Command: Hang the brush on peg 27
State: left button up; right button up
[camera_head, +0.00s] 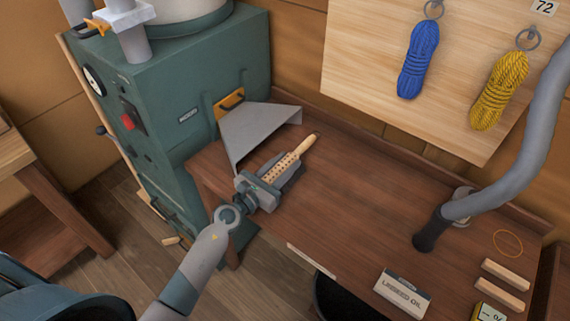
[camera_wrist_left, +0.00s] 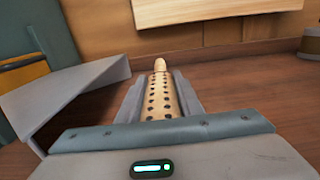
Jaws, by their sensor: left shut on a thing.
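The brush (camera_head: 284,165) has a pale wooden body with rows of dark holes and a rounded handle end. My left gripper (camera_head: 276,179) is shut on it near the left part of the workbench, with the handle pointing away toward the back. In the left wrist view the brush (camera_wrist_left: 160,97) lies lengthwise between the two grey fingers of the left gripper (camera_wrist_left: 160,100). Whether it touches the bench is unclear. The pegboard (camera_head: 370,70) holds a blue rope coil and a yellow one; only the number 72 reads. Peg 27 is not seen. My right gripper is not in view.
A grey metal chute (camera_head: 258,130) from the green machine (camera_head: 195,90) stands just behind and left of the brush. A grey hose (camera_head: 500,190) reaches the bench at right. A linseed oil box (camera_head: 403,291) and wooden blocks lie front right. The bench middle (camera_head: 360,205) is clear.

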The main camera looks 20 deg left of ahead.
pick_arm(q)
jog(key=shift+f, duration=0.15)
jog(key=o, duration=1.1)
jog(key=b+v, duration=0.5)
jog(key=v, duration=1.2)
jog(key=shift+s+a, duration=0.1)
jog(key=shift+s, duration=0.1)
